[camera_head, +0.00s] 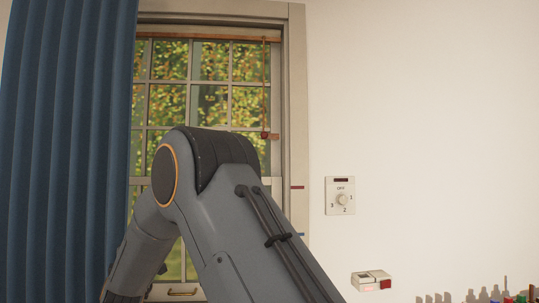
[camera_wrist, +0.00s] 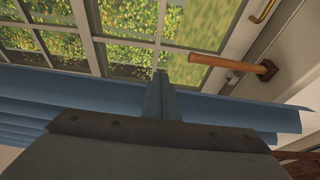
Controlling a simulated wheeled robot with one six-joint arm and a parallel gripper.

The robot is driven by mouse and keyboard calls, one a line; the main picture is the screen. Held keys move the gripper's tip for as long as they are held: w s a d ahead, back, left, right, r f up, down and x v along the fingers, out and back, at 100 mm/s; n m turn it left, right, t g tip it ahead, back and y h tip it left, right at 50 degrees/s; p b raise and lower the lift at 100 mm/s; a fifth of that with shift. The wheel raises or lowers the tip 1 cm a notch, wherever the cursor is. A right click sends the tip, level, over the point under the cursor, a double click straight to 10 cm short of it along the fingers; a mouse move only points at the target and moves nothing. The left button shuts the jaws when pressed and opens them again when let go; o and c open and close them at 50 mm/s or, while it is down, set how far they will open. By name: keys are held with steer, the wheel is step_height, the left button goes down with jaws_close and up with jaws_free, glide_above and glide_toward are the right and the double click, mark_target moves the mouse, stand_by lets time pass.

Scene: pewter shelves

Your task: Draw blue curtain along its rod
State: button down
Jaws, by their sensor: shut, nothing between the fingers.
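The blue curtain (camera_head: 65,140) hangs in tall folds at the left of the head view and covers the window's left side. Its right edge is near the window's left panes. In the wrist view the curtain (camera_wrist: 35,112) runs as a blue band across the picture behind my gripper. My gripper (camera_wrist: 160,88) has its narrow fingers together in front of the curtain, with nothing between them. I cannot tell whether the fingers touch the cloth. In the head view my arm hides or leaves out the gripper. The curtain rod does not show clearly.
The window (camera_head: 210,85) has a pull cord (camera_head: 264,90) at its right and a brass handle (camera_head: 183,292) low down. A dial plate (camera_head: 340,196) and a small box with a red part (camera_head: 371,281) are on the right wall.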

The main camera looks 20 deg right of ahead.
steer(key=w+a+p, duration=0.1)
steer(key=a, duration=0.4)
steer(key=w+a+p, duration=0.1)
steer(key=a, duration=0.3)
steer(key=w+a+p, duration=0.1)
steer(key=w+a, duration=0.1)
steer(key=a, duration=0.3)
steer(key=shift+a, duration=0.3)
steer(key=p, duration=0.7)
glide_toward(81, 256)
steer(key=shift+s+d, duration=0.15)
steer(key=shift+d, duration=0.15)
